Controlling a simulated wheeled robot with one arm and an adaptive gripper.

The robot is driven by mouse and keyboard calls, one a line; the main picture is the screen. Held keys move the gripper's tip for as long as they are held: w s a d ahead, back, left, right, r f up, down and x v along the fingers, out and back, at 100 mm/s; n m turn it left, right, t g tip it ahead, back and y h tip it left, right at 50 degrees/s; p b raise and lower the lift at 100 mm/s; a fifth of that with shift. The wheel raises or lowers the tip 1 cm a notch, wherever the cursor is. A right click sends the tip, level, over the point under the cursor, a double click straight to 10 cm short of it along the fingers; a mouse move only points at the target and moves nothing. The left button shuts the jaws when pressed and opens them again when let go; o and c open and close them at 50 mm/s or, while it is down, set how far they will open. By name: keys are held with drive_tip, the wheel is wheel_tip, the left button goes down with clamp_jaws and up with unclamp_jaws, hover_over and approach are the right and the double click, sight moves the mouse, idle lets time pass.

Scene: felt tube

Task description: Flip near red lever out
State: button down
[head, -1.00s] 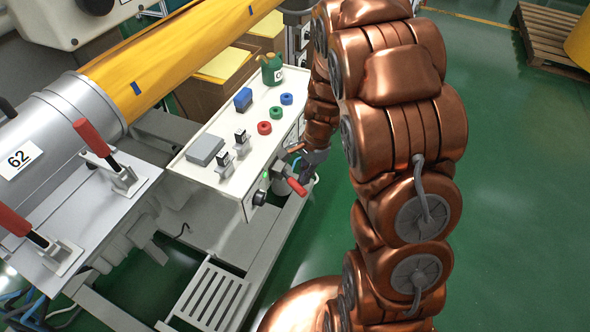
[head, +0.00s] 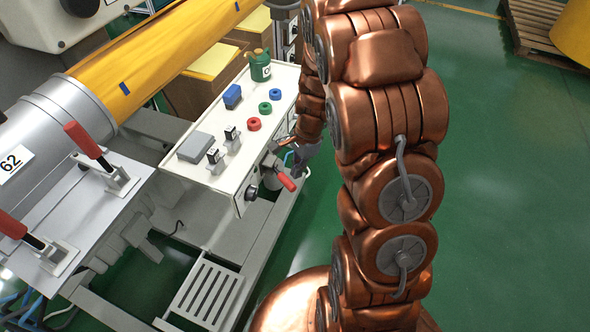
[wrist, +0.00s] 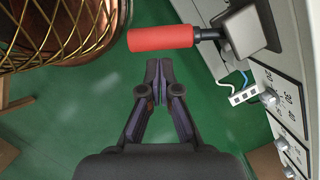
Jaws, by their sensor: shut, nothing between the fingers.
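A red-handled lever (head: 287,182) juts outward from the front side of the white control box. In the wrist view its red grip (wrist: 162,38) lies across the picture just beyond my fingertips, with its dark shaft and grey mount at the right. My gripper (wrist: 160,66) is shut and empty, its tips a small gap short of the grip. In the head view my gripper (head: 301,158) is beside the lever, partly hidden by my arm. Two more red levers, a farther (head: 83,140) and a closer one (head: 12,225), stand tilted on the metal plate at left.
The white control box (head: 205,172) carries buttons, switches and a green item (head: 260,66) on top. A wire-caged copper-coloured form (wrist: 60,30) fills the wrist view's upper left. A slatted grey frame (head: 205,297) is low in front. Green floor is open at right.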

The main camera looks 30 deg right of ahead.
drive_tip(key=d+p+v, duration=0.1)
drive_tip(key=d+v, duration=0.1)
drive_tip(key=v, duration=0.9)
drive_tip(key=shift+w+d, duration=0.25)
drive_tip(key=s+a+r+n+g+h, duration=0.1)
drive_tip(key=s+a+r+n, duration=0.3)
drive_tip(key=s, duration=0.5)
drive_tip(key=s+a+r+n+g+h, duration=0.1)
drive_tip(key=s+a+n, duration=0.4)
drive_tip(key=s+n, duration=0.3)
drive_tip(key=s+a+r+n+g+h, duration=0.1)
drive_tip(key=s+a+r+n, duration=0.25)
drive_tip(key=s, duration=0.75)
wheel_tip(320, 180, up, 17)
drive_tip(key=w+t+p, duration=0.1)
drive_tip(key=p, duration=1.5)
drive_tip(key=shift+w+a+n+t+p, duration=0.3)
drive_tip(key=shift+a+n+p, duration=0.05)
drive_tip(key=shift+a+n, duration=0.15)
